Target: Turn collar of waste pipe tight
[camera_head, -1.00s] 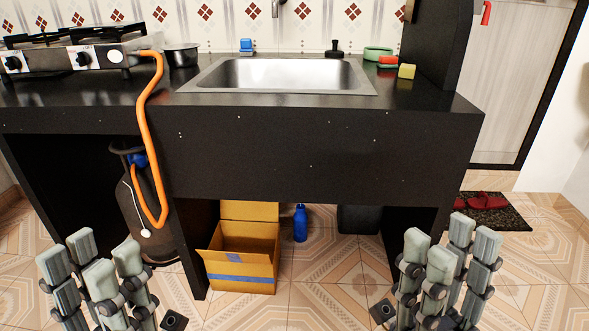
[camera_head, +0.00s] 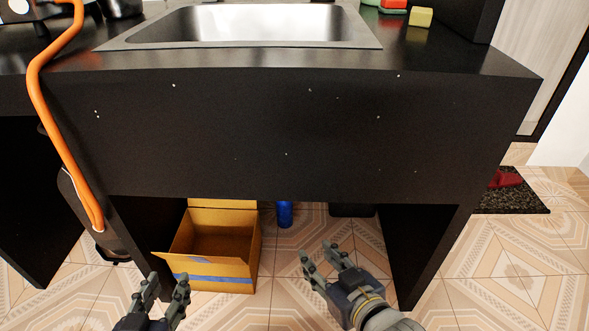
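The waste pipe and its collar are not visible; the black front panel of the counter (camera_head: 290,130) hides the space right under the sink (camera_head: 250,25). My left gripper (camera_head: 165,285) is low in front of the cardboard box, fingers up and apart, with nothing between them. My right gripper (camera_head: 328,258) is in front of the opening under the counter, right of the box, fingers apart and empty, pointing up and left. Neither gripper visibly touches anything.
An open cardboard box (camera_head: 215,270) stands on the floor under the counter, with a blue bottle (camera_head: 285,215) behind it. An orange hose (camera_head: 60,135) hangs at left. Black side panels (camera_head: 420,245) bound the opening.

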